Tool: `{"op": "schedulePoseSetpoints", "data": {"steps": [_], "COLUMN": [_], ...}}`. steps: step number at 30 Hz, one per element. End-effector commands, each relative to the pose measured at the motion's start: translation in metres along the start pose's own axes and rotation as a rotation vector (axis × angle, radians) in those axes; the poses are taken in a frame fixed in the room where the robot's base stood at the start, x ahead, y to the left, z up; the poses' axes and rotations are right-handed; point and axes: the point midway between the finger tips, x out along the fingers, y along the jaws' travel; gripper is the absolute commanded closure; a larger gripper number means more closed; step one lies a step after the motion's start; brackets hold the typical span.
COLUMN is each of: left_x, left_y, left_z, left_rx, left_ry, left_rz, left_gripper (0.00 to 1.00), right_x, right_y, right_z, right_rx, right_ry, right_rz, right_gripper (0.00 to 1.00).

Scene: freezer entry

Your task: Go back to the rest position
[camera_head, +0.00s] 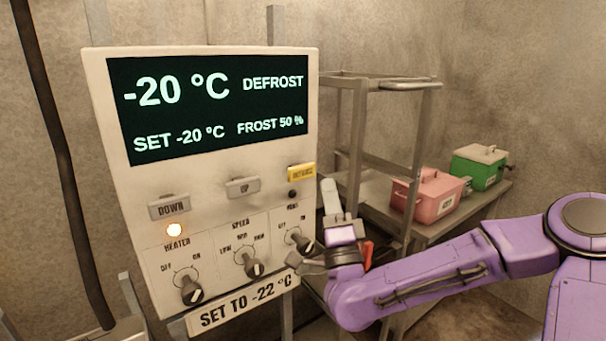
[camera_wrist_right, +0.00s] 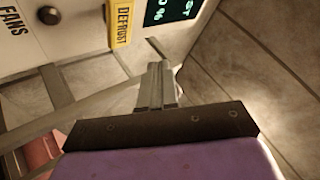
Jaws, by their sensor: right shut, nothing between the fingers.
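My right gripper (camera_head: 329,195) is shut and empty, its pale fingers pointing up just right of the control panel (camera_head: 105,120), apart from the buttons as far as I can tell. In the right wrist view the closed fingers (camera_wrist_right: 157,85) stand in front of the wall, with the yellow DEFROST button (camera_wrist_right: 122,22) to their upper left. My purple right arm reaches in from the right. The display (camera_head: 210,105) reads -20 °C, DEFROST, SET -20 °C, FROST 50 %. My left gripper is not in view.
A label (camera_head: 245,305) reads SET TO -22 °C. Behind my arm are a metal rack (camera_head: 357,130), a red box (camera_head: 432,195) and a green box (camera_head: 478,168).

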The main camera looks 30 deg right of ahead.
Motion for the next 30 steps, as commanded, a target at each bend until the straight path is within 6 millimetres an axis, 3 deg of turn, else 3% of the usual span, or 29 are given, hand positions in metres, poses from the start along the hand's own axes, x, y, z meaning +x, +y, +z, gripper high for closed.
{"op": "schedulePoseSetpoints", "data": {"steps": [17,20,23,27,29,30], "left_x": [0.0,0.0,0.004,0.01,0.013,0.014], "left_y": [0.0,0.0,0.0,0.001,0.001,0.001], "left_z": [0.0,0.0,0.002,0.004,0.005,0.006], "left_rx": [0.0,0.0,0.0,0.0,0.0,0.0], "left_ry": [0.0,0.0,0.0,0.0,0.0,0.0], "left_rz": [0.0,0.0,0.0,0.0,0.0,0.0], "left_gripper": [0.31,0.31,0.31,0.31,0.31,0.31], "right_x": [0.0,-0.004,-0.045,-0.14,-0.187,-0.22], "right_y": [0.0,0.02,0.079,0.165,0.195,0.213], "right_z": [0.003,0.016,0.052,0.082,0.086,0.085], "right_rx": [0.008,-0.019,-0.124,-0.275,-0.339,-0.382], "right_ry": [-0.015,-0.085,-0.269,-0.506,-0.598,-0.657], "right_rz": [-0.003,0.101,0.335,0.662,0.793,0.878], "right_gripper": [1.0,1.0,1.0,1.0,1.0,1.0]}}
